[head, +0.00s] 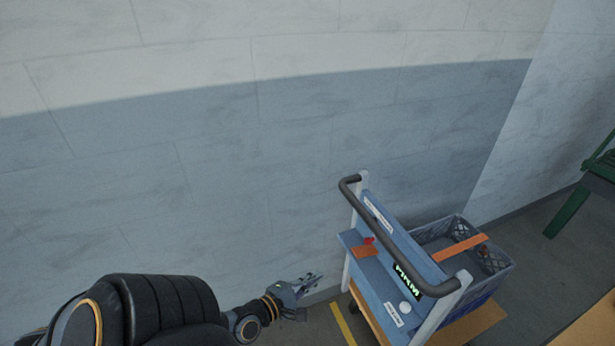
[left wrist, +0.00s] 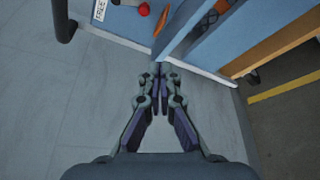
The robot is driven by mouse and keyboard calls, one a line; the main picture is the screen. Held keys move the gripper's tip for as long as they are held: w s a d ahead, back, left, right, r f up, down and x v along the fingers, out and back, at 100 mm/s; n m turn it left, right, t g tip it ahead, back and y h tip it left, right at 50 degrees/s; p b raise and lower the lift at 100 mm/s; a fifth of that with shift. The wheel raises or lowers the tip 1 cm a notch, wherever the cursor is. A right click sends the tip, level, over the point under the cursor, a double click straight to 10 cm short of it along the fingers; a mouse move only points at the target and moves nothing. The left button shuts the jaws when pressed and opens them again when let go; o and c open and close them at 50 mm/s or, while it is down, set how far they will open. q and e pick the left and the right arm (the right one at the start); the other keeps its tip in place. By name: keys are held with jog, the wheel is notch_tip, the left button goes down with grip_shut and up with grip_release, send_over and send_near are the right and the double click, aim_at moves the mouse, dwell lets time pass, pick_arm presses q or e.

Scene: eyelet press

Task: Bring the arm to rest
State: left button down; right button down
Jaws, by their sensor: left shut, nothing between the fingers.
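My left arm comes in from the lower left of the head view. Its gripper (head: 312,281) is in front of the wall, to the left of the blue cart, with nothing held. In the left wrist view the left gripper (left wrist: 159,72) is shut and empty, its fingertips together. The blue cart panel (left wrist: 208,55) shows beyond the fingertips; I cannot tell the gap between them. My right gripper is in neither view.
The cart has a dark handle (head: 409,268), a blue panel (head: 385,292) with a red knob (head: 369,240), and a grey crate (head: 497,274) with an orange strip (head: 459,248). A yellow floor line (head: 342,324) runs left of it. Green furniture (head: 567,212) stands at the far right.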

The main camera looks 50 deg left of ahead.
pick_arm(q)
jog(key=shift+f+v, duration=0.2)
jog(key=shift+v, duration=0.8)
jog(key=s+a+f+m+g+y, duration=0.1)
jog(key=s+a+f+m+g, duration=0.2)
jog(key=f, duration=0.6)
jog(key=s+a+f+m+g+p, duration=0.1)
jog(key=s+f+m+g, duration=0.1)
jog(key=s+f+m, duration=0.35)
jog(key=s+a+f+m+g+y, duration=0.15)
jog(key=f+m, duration=0.25)
jog(key=f, duration=0.8)
jog(key=s+d+f+m+g, duration=0.4)
jog(key=s+d+f+m, duration=0.1)
jog(key=s, duration=0.3)
jog(key=s+d+f+m+g+h+p, duration=0.1)
jog(key=s+d+f+m+g, duration=0.3)
jog(key=s+f, duration=0.4)
jog(key=shift+d+m, duration=0.85)
jog(key=shift+m, duration=0.3)
jog(key=shift+f, duration=0.1)
